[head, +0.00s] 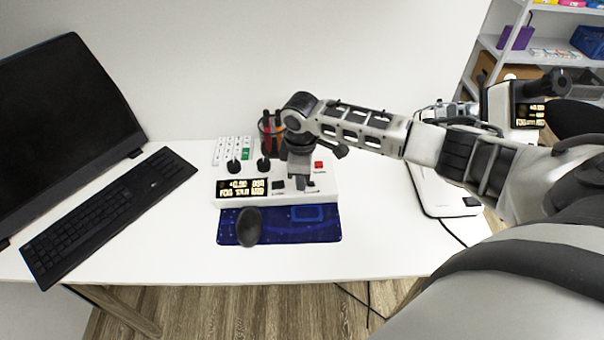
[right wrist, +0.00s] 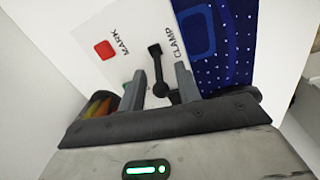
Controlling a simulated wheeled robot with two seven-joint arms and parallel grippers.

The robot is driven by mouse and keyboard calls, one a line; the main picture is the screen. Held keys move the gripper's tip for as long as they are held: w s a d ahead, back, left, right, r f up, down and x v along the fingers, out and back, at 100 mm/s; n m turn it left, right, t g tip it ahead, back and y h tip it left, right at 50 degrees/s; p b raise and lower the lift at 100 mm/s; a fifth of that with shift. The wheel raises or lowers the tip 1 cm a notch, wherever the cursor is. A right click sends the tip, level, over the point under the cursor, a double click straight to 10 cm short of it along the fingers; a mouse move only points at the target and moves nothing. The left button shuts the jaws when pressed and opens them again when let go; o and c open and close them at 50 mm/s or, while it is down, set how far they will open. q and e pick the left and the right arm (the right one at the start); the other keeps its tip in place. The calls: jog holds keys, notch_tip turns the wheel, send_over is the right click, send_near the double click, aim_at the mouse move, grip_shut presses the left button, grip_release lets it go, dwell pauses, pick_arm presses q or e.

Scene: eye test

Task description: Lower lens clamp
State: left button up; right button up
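A white lens device (head: 328,184) with a lit display (head: 242,190) stands on the table. In the right wrist view its panel (right wrist: 118,22) carries a red button (right wrist: 104,49) marked MARK and a black lever (right wrist: 155,62) marked CLAMP. My right gripper (head: 300,184) is over the right part of the device, pointing down. In the right wrist view its two fingers (right wrist: 161,84) stand apart, with the lever showing in the gap between them. I cannot tell whether either finger touches the lever. In the head view the gripper hides the lever. My left gripper is out of view.
A blue mat (head: 312,231) lies in front of the device, and a dark oval part (head: 249,227) shows over it. A pen cup (head: 268,136) stands behind. A keyboard (head: 110,212) and monitor (head: 65,110) are left. Another white device (head: 448,190) stands right.

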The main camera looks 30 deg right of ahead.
jog(key=shift+f, duration=0.4)
grip_shut()
